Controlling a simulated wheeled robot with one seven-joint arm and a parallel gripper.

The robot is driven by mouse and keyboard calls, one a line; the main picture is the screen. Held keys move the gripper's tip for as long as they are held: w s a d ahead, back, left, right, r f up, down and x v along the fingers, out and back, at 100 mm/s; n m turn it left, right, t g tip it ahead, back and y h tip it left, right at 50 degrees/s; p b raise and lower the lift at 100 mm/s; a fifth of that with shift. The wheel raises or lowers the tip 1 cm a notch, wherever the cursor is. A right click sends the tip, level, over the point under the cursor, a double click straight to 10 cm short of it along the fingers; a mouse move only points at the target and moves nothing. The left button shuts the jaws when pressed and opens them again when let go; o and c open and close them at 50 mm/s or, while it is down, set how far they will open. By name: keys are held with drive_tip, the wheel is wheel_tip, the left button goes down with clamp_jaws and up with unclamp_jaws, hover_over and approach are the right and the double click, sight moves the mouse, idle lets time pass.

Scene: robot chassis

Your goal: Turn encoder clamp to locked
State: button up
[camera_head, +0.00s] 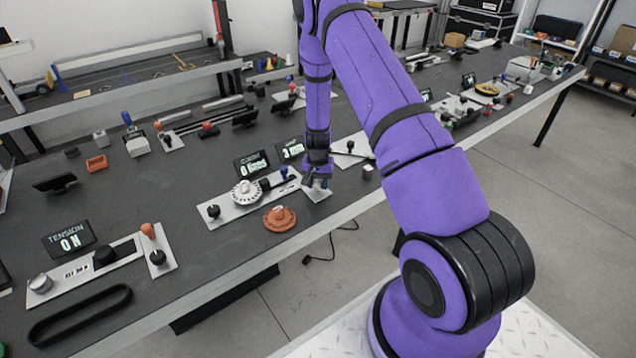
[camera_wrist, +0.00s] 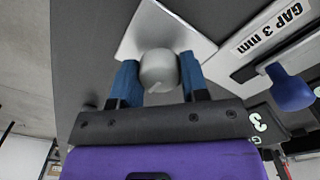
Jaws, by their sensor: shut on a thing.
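In the wrist view, my gripper (camera_wrist: 158,80) has its two blue fingertips closed on the sides of a rounded grey knob (camera_wrist: 158,68). The knob sits over a small pale plate (camera_wrist: 138,40) on the dark bench. In the head view, my gripper (camera_head: 319,180) reaches down to this small plate (camera_head: 318,196), at the right end of a long panel. I see no label on the knob, so I cannot tell whether it is the encoder clamp or which way it is set. In the head view the gripper mostly hides it.
The long panel (camera_head: 228,213) carries a white toothed dial (camera_head: 246,192) and a black knob (camera_head: 213,211). A display (camera_head: 290,150) reads 3 mm. A blue knob (camera_wrist: 290,90) stands right of my fingers.

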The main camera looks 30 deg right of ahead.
drive_tip(key=o, duration=0.9)
drive_tip(key=shift+o, duration=0.2)
drive_tip(key=shift+r, duration=0.1)
wheel_tip(320, 180, up, 11)
drive_tip(key=shift+f, duration=0.2)
drive_tip(key=shift+r, duration=0.1)
wheel_tip(320, 180, up, 15)
drive_tip(key=n+t, duration=0.1)
drive_tip(key=n, duration=0.1)
hover_over(318, 182)
drive_tip(key=s+a, duration=0.3)
drive_tip(key=a, duration=0.2)
drive_tip(key=s+a+r+n+t, duration=0.1)
drive_tip(key=s+a+r, duration=0.1)
drive_tip(key=s+r, duration=0.3)
drive_tip(key=s+a+r+n, duration=0.1)
drive_tip(key=s+a+r, duration=0.15)
drive_tip(key=r, duration=0.45)
drive_tip(key=s+a+r+n+t, duration=0.1)
drive_tip(key=s+r, duration=0.4)
drive_tip(key=s, duration=0.6)
drive_tip(key=s+a+r+n+t, duration=0.2)
drive_tip(key=s+r, duration=0.4)
drive_tip(key=s, duration=0.6)
drive_tip(key=a+n, duration=0.1)
drive_tip(key=a, duration=0.1)
drive_tip(key=shift+s+a+n, duration=0.3)
drive_tip(key=shift+a+n, duration=0.05)
drive_tip(key=shift+n, duration=0.05)
